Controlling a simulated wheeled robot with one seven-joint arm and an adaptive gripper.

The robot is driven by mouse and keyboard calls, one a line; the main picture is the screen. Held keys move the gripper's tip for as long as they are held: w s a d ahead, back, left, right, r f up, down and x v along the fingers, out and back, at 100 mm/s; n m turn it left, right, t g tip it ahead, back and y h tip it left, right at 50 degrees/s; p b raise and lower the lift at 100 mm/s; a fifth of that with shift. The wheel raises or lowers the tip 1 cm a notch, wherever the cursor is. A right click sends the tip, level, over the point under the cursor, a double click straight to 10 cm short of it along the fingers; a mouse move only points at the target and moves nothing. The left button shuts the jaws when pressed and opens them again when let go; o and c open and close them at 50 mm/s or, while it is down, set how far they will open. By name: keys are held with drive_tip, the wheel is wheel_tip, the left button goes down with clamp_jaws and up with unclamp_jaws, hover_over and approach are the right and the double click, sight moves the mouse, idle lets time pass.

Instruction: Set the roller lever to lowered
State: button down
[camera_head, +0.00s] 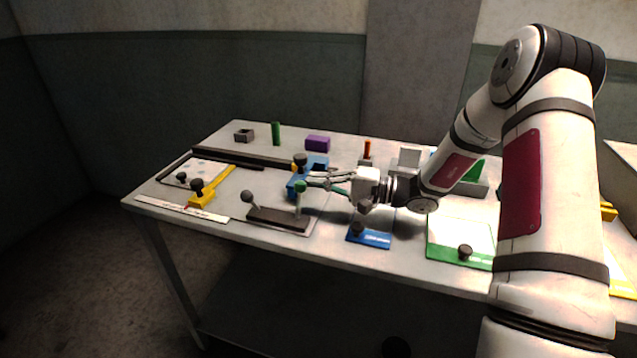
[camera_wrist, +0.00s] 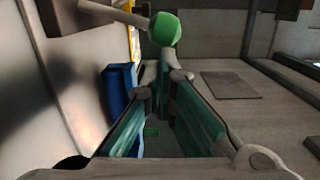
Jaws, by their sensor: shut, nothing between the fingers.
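A dark lever base (camera_head: 278,219) sits on a grey plate near the table's front edge. It bears a pale post with a green ball (camera_head: 299,186), standing about upright, and a grey ball (camera_head: 247,196) on a short stem at its left end. Neither is labelled legibly, so I cannot tell which is the roller lever. My gripper (camera_head: 309,180) is shut and empty, reaching in from the right close to the green ball. In the wrist view the green ball (camera_wrist: 165,29) and its pale rod (camera_wrist: 115,13) lie just beyond my fingertips (camera_wrist: 160,92); contact is unclear.
A blue fixture (camera_head: 310,166) with a dark knob stands just behind the green ball. A yellow clamp-like piece (camera_head: 203,198) is at left. A blue plate (camera_head: 369,238) and a green-edged plate (camera_head: 458,236) lie at front right. A purple block (camera_head: 317,143) stands behind.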

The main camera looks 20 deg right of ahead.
drive_tip(key=shift+s+a+r+n, duration=0.4)
drive_tip(key=shift+s+r+n, duration=0.15)
drive_tip(key=shift+n, duration=0.35)
drive_tip(key=s+a+n+b, duration=0.1)
drive_tip(key=n+b, duration=0.1)
drive_tip(key=s+a+r+n+b, duration=0.1)
drive_tip(key=s+n, duration=0.1)
drive_tip(key=s+a+n+b, duration=0.1)
drive_tip(key=n+b, duration=0.1)
drive_tip(key=n, duration=0.1)
drive_tip(key=shift+s+a+r+h+b, duration=0.2)
drive_tip(key=shift+h+b, duration=0.1)
drive_tip(key=shift+h, duration=0.1)
drive_tip(key=shift+d, duration=0.1)
